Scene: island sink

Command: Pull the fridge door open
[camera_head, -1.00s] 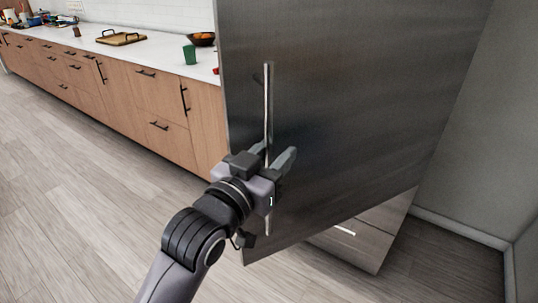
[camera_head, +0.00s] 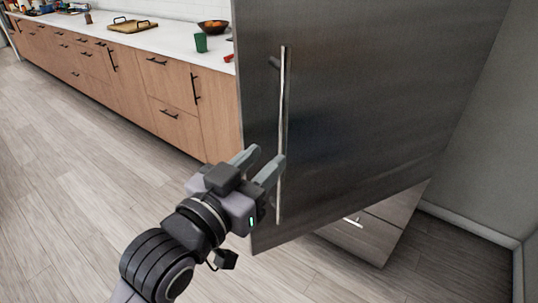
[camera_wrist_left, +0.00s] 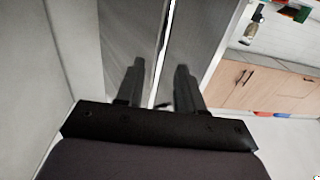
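The fridge door (camera_head: 365,110) is a tall dark steel panel. It stands swung out at an angle from the drawer front below it. Its long upright handle (camera_head: 283,120) is near the door's left edge in the head view. My left gripper (camera_head: 262,160) is open just left of the handle, its two fingers apart and pointing toward the door. In the left wrist view, the bright handle strip (camera_wrist_left: 168,35) runs up between the two spread fingers, with gaps on both sides. I cannot tell how deep it sits between them. My right gripper is not in view.
A steel drawer (camera_head: 365,235) sits below the door. A wooden counter (camera_head: 150,85) with a white top runs along the left, holding a green cup (camera_head: 201,43), a bowl (camera_head: 213,27) and a tray (camera_head: 132,26). A grey wall (camera_head: 485,130) is at right. Floor at left is clear.

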